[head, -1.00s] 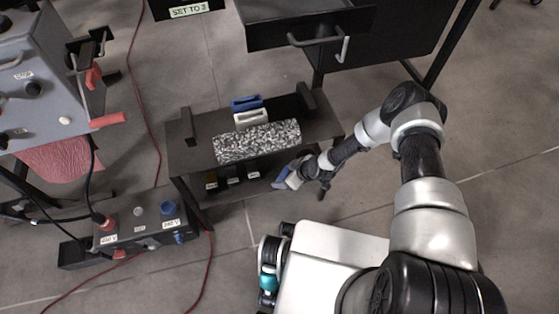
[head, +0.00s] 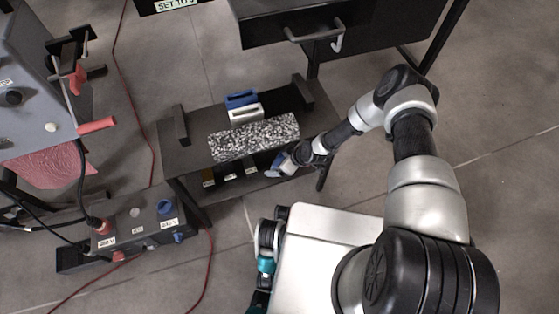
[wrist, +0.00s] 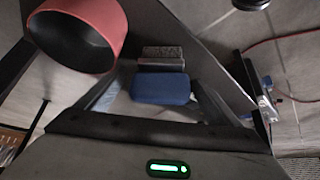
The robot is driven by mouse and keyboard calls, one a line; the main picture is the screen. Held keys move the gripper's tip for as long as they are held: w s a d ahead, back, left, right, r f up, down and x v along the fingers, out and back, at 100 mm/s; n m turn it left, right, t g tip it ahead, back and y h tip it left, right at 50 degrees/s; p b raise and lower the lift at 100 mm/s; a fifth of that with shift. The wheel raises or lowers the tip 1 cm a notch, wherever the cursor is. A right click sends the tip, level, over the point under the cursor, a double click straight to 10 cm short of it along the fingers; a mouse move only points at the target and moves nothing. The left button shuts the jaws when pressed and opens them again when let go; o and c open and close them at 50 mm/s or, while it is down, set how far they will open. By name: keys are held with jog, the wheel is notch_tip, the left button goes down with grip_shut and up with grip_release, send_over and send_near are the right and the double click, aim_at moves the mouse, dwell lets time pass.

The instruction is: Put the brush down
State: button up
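My gripper (head: 283,164) is at the front right of a low black two-level bench (head: 318,121), below its top and close to the lower shelf. It appears shut on a blue block-shaped brush (head: 273,169). In the wrist view the brush (wrist: 161,88) sits between the fingers, its blue side toward the camera and a grey speckled part beyond it. The head view shows the brush only small, partly hidden by the gripper. I cannot tell whether it touches the shelf.
Small labelled items (head: 230,175) sit on the lower shelf. A socket box (head: 140,222) stands left. A red hollow cylinder (wrist: 112,15) is close in the wrist view.

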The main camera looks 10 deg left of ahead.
jog(key=shift+r, duration=0.2)
jog(key=p+v, duration=0.2)
jog(key=v, duration=0.5)
jog(key=shift+r+p, duration=0.2)
jog(key=shift+p, duration=0.1)
jog(key=shift+d, duration=0.1)
dwell(0.9)
